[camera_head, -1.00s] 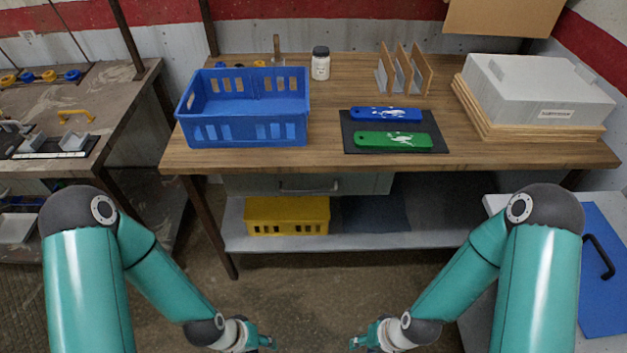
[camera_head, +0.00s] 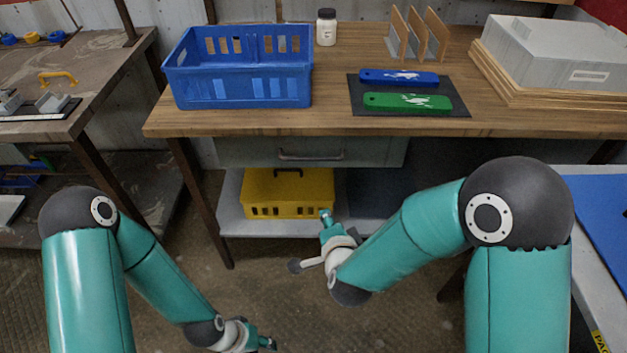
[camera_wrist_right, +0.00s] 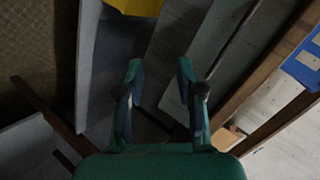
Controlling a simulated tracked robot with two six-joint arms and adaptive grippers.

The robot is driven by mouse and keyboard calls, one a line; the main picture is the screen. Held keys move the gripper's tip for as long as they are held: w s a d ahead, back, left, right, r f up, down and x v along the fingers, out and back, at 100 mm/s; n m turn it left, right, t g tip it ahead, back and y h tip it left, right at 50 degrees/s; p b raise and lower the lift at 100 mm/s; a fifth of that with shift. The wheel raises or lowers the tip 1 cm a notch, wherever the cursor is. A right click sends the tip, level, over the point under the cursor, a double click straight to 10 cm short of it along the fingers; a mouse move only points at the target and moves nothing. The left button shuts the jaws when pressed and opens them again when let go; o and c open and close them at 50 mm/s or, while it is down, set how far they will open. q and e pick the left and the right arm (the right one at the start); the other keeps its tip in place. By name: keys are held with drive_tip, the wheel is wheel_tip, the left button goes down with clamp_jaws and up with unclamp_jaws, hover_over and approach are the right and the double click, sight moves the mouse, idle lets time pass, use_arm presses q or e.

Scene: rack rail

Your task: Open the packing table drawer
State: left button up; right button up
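The packing table (camera_head: 230,120) has a grey-green drawer (camera_head: 370,152) under its wooden top. The drawer front is flush under the top and looks shut, with a metal bar handle (camera_head: 310,155) across it. My right gripper (camera_head: 326,214) is in front of the lower shelf, below the handle and apart from it. In the right wrist view its two fingers (camera_wrist_right: 159,72) stand apart with nothing between them. My left gripper (camera_head: 270,344) hangs low near the bottom edge, far from the drawer; its finger gap is too small to make out.
A yellow crate (camera_head: 288,190) sits on the lower shelf (camera_head: 235,222), behind my right gripper. On the table top are a blue crate (camera_head: 240,90), a white jar (camera_head: 326,28), a dark mat (camera_head: 410,112) and a grey box (camera_head: 555,55). Floor in front is clear.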

sight(313, 159)
drive_tip(key=w+a+r+m+t+h+b, duration=0.1)
drive_tip(key=w+a+r+m+t+b, duration=0.2)
drive_tip(key=r+m, duration=0.35)
use_arm(q)
wheel_tip(313, 159, down, 4)
drive_tip(key=shift+f+p, duration=0.25)
drive_tip(key=shift+p, duration=0.1)
use_arm(e)
drive_tip(key=shift+n+t, duration=0.4)
drive_tip(key=shift+n, duration=0.15)
drive_tip(key=x, duration=1.4)
drive_tip(key=shift+w+a, duration=0.25)
drive_tip(key=shift+w, duration=0.05)
drive_tip(key=c, duration=0.7)
clamp_jaws()
